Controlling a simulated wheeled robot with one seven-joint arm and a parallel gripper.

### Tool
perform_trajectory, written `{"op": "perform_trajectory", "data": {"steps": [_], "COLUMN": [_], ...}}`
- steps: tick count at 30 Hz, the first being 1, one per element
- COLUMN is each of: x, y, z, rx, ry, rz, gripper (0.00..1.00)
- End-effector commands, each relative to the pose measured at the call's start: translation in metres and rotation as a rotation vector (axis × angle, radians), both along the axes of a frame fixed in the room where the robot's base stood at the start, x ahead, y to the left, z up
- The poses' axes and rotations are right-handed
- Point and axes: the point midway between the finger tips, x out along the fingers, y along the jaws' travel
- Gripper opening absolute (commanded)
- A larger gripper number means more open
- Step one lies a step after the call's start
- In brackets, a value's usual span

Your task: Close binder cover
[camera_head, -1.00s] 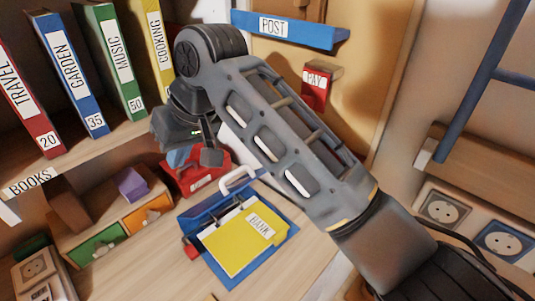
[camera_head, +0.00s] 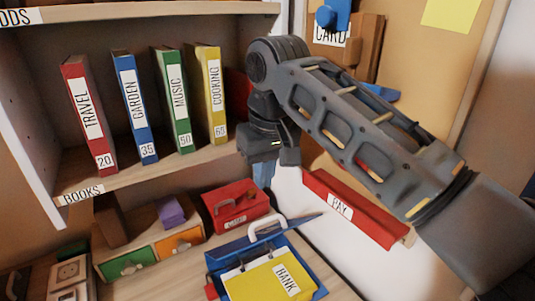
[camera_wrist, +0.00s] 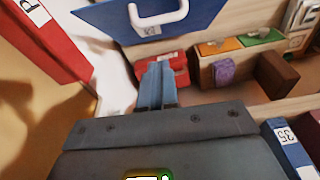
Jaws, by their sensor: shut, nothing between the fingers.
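The blue binder (camera_head: 318,292) lies open on the surface at the bottom of the head view, with a yellow BANK sheet (camera_head: 255,283) inside. A blue panel (camera_head: 238,246) with a white handle (camera_head: 267,227) rises at its far edge, seen nearly edge-on. In the wrist view, the blue panel (camera_wrist: 120,20) and white handle (camera_wrist: 160,20) show at the top, beyond my fingertips. My gripper (camera_head: 262,176) is shut and empty, pointing down above and behind the binder. Its blue fingers also show in the wrist view (camera_wrist: 156,85), apart from the panel.
A red case (camera_head: 238,207) stands just behind the binder. A red PAY holder (camera_head: 360,212) is at its right. Small green (camera_head: 128,263) and orange (camera_head: 180,243) drawers are at left. Upright binders, such as the yellow COOKING one (camera_head: 215,95), fill the shelf above.

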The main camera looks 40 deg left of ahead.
Motion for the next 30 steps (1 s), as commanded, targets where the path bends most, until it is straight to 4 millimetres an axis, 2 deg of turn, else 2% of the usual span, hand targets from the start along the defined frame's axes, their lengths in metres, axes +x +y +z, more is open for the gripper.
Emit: {"op": "perform_trajectory", "data": {"steps": [4, 12, 30], "x": [0.002, -0.007, -0.006], "y": [0.004, -0.013, -0.018], "z": [-0.028, -0.053, -0.060], "rx": [-0.002, 0.001, 0.014], "ry": [0.000, 0.000, -0.006], "rz": [-0.001, -0.001, -0.001], "gripper": [0.00, 0.00, 0.00]}}
